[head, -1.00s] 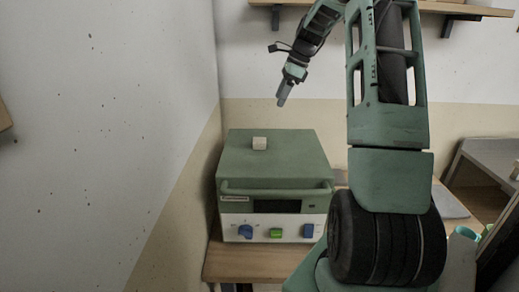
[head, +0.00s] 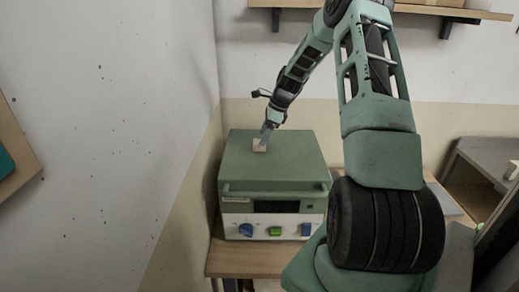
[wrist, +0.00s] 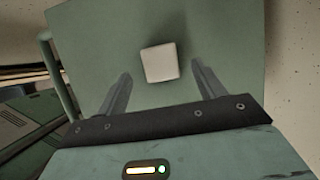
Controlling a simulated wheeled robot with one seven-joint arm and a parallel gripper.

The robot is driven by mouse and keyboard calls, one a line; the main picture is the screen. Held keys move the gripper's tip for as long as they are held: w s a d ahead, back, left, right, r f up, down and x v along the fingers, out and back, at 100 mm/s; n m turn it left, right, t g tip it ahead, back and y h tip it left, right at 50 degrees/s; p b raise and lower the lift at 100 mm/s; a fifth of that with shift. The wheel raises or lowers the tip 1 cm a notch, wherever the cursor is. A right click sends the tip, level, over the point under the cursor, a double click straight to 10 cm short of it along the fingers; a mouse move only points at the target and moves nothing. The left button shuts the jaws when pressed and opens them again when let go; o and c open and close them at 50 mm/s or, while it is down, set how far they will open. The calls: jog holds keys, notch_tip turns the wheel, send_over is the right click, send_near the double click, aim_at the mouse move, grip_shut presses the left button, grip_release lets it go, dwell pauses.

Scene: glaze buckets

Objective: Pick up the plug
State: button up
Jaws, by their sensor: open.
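The plug (head: 258,147) is a small whitish block on top of the green box-shaped appliance (head: 290,165). In the wrist view the plug (wrist: 160,62) lies on the green top, slightly turned, beyond and between the two fingertips. My gripper (head: 266,134) is just above the plug in the head view, pointing down, and partly covers it. In the wrist view my gripper (wrist: 160,72) has its fingers spread wide with nothing between them. I cannot tell the exact height gap between fingertips and plug.
The appliance has a front handle and blue and green knobs (head: 275,231), and stands on a wooden table (head: 255,262). A wall (head: 120,130) is close on the left. A shelf (head: 425,9) hangs at the back. The rest of the appliance top is clear.

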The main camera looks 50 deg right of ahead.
jog(key=shift+p+x, duration=0.5)
jog(key=shift+x, duration=1.1)
jog(key=c, duration=1.4)
jog(key=shift+r, duration=0.1)
notch_tip(320, 180, up, 10)
jog(key=b, duration=0.3)
jog(key=shift+b, duration=0.4)
jog(key=shift+r, duration=0.15)
jog(key=shift+r+p, duration=3.75)
jog(key=shift+r, duration=0.35)
